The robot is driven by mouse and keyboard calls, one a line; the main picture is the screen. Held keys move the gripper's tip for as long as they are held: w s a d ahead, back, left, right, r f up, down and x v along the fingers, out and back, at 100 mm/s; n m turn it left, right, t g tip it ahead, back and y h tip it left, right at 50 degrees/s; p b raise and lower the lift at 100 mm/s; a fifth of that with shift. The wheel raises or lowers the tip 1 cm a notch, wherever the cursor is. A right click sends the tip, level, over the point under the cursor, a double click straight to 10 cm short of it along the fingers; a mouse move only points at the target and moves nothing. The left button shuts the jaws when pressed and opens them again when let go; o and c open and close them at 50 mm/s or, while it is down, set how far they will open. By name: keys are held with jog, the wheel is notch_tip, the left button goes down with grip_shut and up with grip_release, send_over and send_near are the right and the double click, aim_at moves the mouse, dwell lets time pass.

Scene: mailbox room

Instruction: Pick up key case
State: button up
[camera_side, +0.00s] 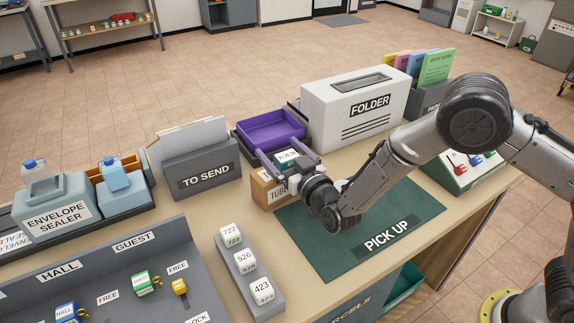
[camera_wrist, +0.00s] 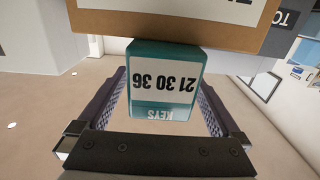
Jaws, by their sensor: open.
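The key case is a teal box with a white label reading KEYS and 21 30 36, upside down in the wrist view (camera_wrist: 165,80). In the side view the case (camera_side: 287,157) shows partly, behind the cardboard TUBES box. My gripper (camera_side: 281,151) is open, with its two fingers on either side of the case. In the wrist view my gripper (camera_wrist: 162,88) shows a gap between each finger and the case, so neither finger visibly touches it. The underside of the case is hidden, and I cannot tell what it rests on.
The TUBES box (camera_side: 264,191) stands close to the case. A purple tray (camera_side: 272,132) lies behind, with the white FOLDER box (camera_side: 352,107) to its right and the grey TO SEND holder (camera_side: 202,173) to the left. The green PICK UP mat (camera_side: 325,254) is bare.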

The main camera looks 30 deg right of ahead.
jog(key=shift+w, duration=0.15)
grip_shut()
jog(key=shift+r, duration=0.1)
dwell(0.3)
